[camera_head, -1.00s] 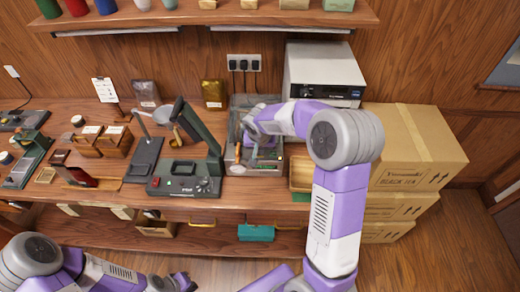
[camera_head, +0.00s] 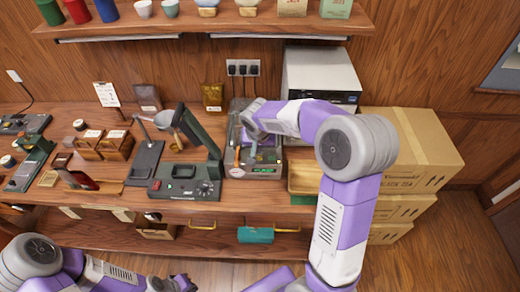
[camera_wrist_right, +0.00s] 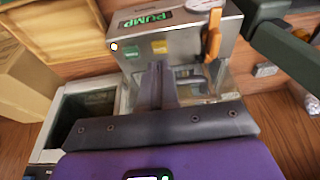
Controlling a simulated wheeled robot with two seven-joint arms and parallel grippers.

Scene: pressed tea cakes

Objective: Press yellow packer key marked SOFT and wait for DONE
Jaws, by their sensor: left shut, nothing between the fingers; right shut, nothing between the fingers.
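The packer (camera_head: 266,174) is a grey metal machine at the middle of the bench, partly hidden by my right arm. In the right wrist view its panel (camera_wrist_right: 190,30) has a green-lit display reading PUMP (camera_wrist_right: 145,20), a green key (camera_wrist_right: 133,53) and a yellow key (camera_wrist_right: 160,47). The yellow key's marking is too small to read. My right gripper (camera_wrist_right: 158,68) is shut, its fingertips just below the yellow key in the picture; I cannot tell if they touch it. My left gripper (camera_head: 178,284) is shut and empty at the bottom of the head view, away from the bench.
An orange lever (camera_wrist_right: 212,42) and a round gauge (camera_wrist_right: 205,4) are beside the keys. A dark green machine (camera_head: 190,187) stands left of the packer. A wooden tray (camera_head: 304,180), a white box-shaped machine (camera_head: 320,72) and stacked cartons (camera_head: 425,150) are to the right.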

